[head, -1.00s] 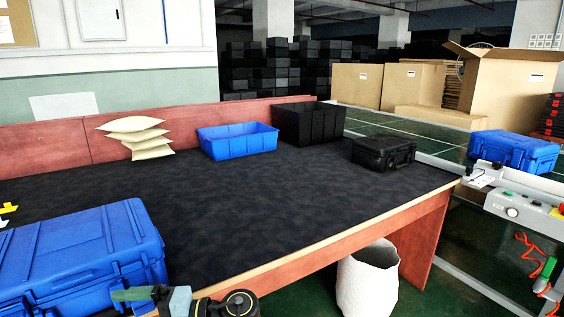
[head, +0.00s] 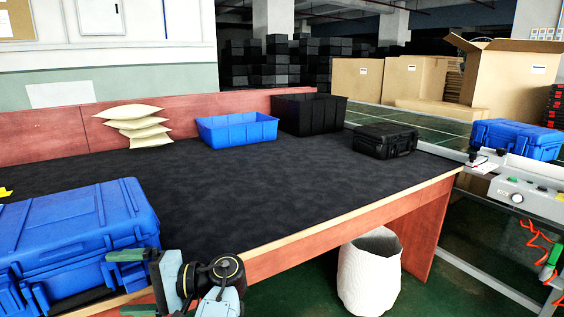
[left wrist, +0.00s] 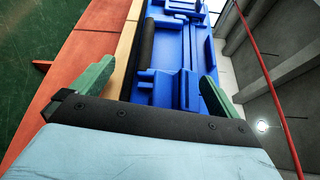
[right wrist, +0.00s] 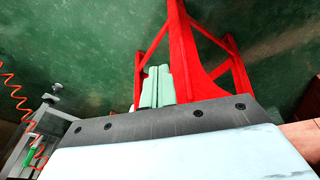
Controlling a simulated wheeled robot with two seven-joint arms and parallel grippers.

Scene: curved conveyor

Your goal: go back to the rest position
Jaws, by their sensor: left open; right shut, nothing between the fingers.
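My left gripper (head: 132,283) is at the front edge of the table in the head view, beside the right front of a large blue case (head: 75,225). Its green fingers are spread and empty. In the left wrist view the open fingers (left wrist: 155,75) have the blue case (left wrist: 180,60) beyond and between them; I cannot tell whether they touch it. My right gripper (right wrist: 157,87) shows only in the right wrist view, its pale green fingers closed together with nothing between them, above the green floor.
The dark-topped table (head: 240,190) carries stacked pale pillows (head: 140,125), a blue bin (head: 237,129), a black bin (head: 308,115) and a black case (head: 385,140). Its middle is clear. A white basket (head: 369,275) stands below. A red frame (right wrist: 183,50) stands near my right gripper.

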